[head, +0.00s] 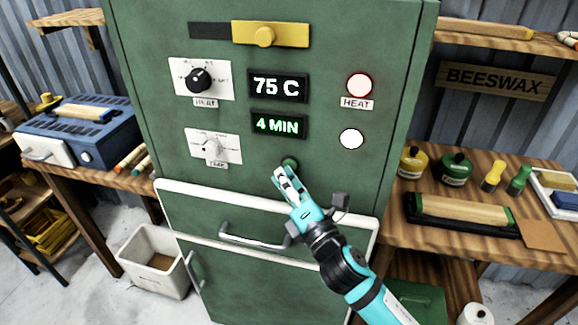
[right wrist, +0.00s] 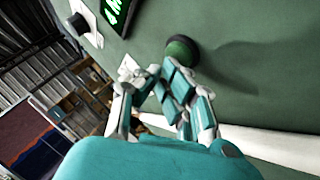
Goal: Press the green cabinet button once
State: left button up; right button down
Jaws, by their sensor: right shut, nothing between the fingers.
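The green cabinet (head: 330,190) stands in the middle of the head view. Its green button (head: 290,162) is a round knob below the "4 MIN" display (head: 278,126). The button also shows in the right wrist view (right wrist: 181,51), with its shadow on the panel beside it. My right gripper (head: 281,172) is shut and empty, with its fingertips just below the button. In the right wrist view the fingertips (right wrist: 160,74) are close to the button; I cannot tell whether they touch it. My left gripper is not in view.
The panel has a black heat dial (head: 198,80), a lower dial (head: 211,146), a "75 C" display (head: 277,87), a red-rimmed heat lamp (head: 359,84) and a white lamp (head: 351,139). A drawer handle (head: 254,238) sits below. Benches stand on both sides.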

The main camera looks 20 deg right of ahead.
jog(key=shift+s+a, duration=0.3)
jog(key=shift+s, duration=0.25)
jog(key=shift+s+a, duration=0.7)
jog(key=shift+s, duration=0.35)
jog(key=shift+s+a, duration=0.7)
jog(key=shift+s, duration=0.3)
